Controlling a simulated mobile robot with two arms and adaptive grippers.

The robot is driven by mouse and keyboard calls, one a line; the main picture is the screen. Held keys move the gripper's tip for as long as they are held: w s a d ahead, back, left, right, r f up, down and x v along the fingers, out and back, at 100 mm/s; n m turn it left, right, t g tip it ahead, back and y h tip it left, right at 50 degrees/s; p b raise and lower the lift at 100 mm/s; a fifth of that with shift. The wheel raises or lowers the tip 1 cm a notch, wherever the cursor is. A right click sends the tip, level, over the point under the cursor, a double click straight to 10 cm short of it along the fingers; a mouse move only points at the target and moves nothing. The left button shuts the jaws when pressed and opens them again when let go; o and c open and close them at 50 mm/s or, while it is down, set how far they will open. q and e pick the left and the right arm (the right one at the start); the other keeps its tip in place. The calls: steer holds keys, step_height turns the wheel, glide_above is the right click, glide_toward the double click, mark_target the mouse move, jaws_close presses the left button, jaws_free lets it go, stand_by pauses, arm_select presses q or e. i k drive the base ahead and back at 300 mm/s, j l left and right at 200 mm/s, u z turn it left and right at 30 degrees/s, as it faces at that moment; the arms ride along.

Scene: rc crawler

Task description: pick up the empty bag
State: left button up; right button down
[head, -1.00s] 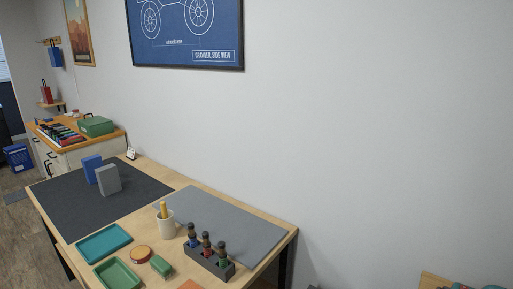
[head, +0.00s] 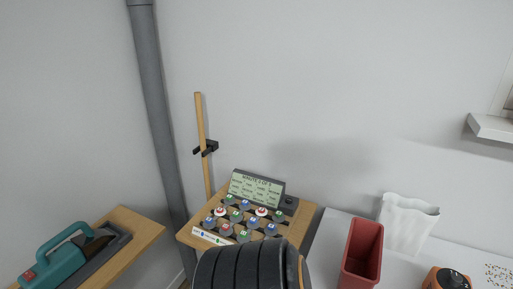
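A white, crinkled, open-topped bag (head: 404,228) stands upright on a white surface (head: 333,232) at the right of the head view, close to the wall. Its top edge is wavy and its inside is mostly hidden, so I cannot tell whether it is empty. Neither of my grippers is in view.
A red bin (head: 361,254) stands just left of the bag. An orange and black device (head: 446,279) is in front. A wooden stand with coloured discs and a display (head: 256,188) is further left. A dark ribbed object (head: 243,268) fills the bottom middle.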

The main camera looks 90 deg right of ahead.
mark_target(407, 223)
steer(key=z, duration=3.9)
steer(key=i+l, duration=0.1)
steer(key=l, duration=0.5)
steer(key=i+l+u, duration=0.15)
steer(key=l, duration=0.4)
steer(key=k, duration=0.05)
